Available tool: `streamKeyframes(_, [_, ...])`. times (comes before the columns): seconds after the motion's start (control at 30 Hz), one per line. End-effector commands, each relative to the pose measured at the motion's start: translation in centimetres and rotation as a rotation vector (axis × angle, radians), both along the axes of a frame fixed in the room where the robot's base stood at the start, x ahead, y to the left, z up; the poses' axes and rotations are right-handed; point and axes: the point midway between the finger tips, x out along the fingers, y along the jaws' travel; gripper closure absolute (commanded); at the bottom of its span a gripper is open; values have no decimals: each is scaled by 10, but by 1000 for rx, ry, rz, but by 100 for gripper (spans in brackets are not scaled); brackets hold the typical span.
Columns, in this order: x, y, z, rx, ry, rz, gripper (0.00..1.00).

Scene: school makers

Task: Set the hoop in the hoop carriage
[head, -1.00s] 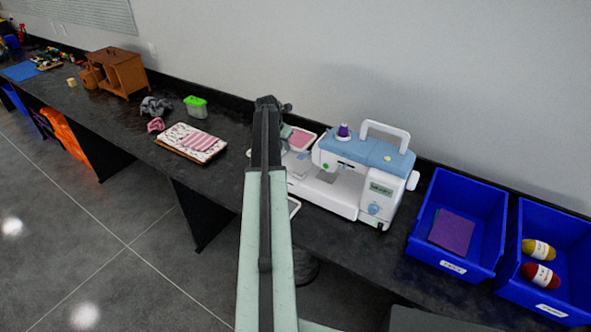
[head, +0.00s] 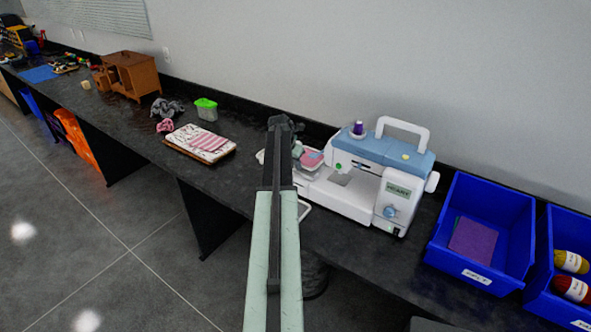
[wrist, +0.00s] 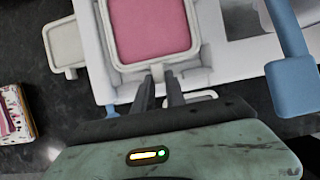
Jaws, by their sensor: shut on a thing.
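The hoop is a pale, rounded square frame holding pink fabric (wrist: 150,30). In the head view it (head: 312,158) shows just right of my arm, at the left end of the white and blue sewing machine (head: 370,175). My gripper (wrist: 158,72) is shut on the small tab at the hoop's near edge. In the head view my arm hides the gripper. The hoop overlaps the machine's white bed (wrist: 200,72) in the wrist view; whether it touches is unclear. I cannot clearly make out the hoop carriage, which may be partly under the hoop.
A pale rounded part (wrist: 65,45) lies left of the hoop. Blue bins (head: 480,235) are farther right. Folded patterned cloth (head: 200,143) lies left on the dark counter.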

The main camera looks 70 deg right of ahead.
Motion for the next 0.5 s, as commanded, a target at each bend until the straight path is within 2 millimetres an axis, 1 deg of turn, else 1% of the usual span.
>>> streamKeyframes(0.07, [0, 0, 2, 0, 0, 0, 100])
streamKeyframes(0.2, [-1, 0, -3, 0, 0, -1, 100])
streamKeyframes(0.23, [-1, 0, -3, 0, 0, -1, 82])
streamKeyframes(0.27, [-1, 0, -2, 0, 0, -1, 73])
streamKeyframes(0.3, [-1, 0, -2, 0, 0, -1, 63])
streamKeyframes(0.5, [-1, 0, -2, 0, 1, -1, 63])
